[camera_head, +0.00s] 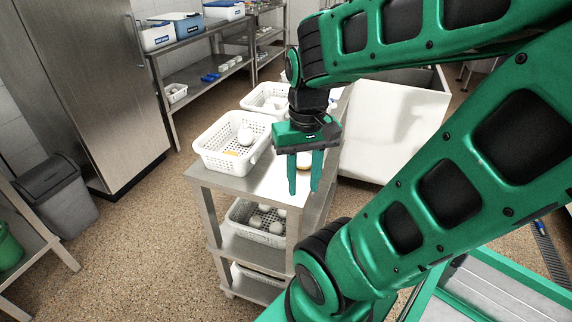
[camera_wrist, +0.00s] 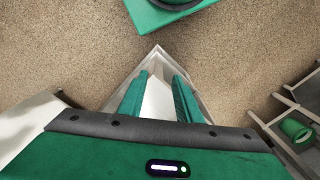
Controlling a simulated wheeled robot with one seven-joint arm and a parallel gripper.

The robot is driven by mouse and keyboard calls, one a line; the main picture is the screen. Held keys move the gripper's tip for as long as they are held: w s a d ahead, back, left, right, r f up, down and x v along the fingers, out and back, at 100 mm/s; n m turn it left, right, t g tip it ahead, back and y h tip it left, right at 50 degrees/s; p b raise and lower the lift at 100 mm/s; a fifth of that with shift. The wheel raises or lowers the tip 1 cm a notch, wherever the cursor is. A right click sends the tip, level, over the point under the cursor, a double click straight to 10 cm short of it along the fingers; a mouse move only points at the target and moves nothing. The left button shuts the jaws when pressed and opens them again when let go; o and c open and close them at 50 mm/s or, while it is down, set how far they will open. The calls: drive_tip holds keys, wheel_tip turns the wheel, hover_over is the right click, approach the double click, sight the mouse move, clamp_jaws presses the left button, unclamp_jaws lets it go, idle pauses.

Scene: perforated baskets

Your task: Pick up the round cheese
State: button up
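My gripper (camera_head: 304,190) is open and points down over the near part of the steel cart's top (camera_head: 264,182). A small rounded pale thing with a tan lower edge (camera_head: 304,160) shows between the fingers, seemingly on the cart top behind them; it may be the round cheese, partly hidden.
A second white basket (camera_head: 258,98) stands behind the first. A lower cart shelf holds a basket (camera_head: 240,222) with several white pieces. A white box-like unit (camera_head: 385,145) stands right of the cart. The speckled floor (camera_head: 140,250) left of the cart is clear.

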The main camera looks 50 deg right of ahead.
drive_tip(key=shift+a, duration=0.15)
drive_tip(key=o, duration=0.9)
drive_tip(key=shift+d+r+m, duration=0.45)
drive_tip(key=shift+r+m, duration=0.25)
drive_tip(key=shift+r, duration=0.05)
drive_tip(key=m, duration=1.4)
approach(303, 156)
drive_tip(key=f, duration=0.3)
drive_tip(key=shift+a+f, duration=0.25)
drive_tip(key=shift+a, duration=0.05)
drive_tip(key=shift+s+d+f, duration=0.1)
drive_tip(key=shift+f, duration=1.25)
drive_tip(key=shift+s+d+f, duration=0.1)
drive_tip(key=shift+f, duration=1.25)
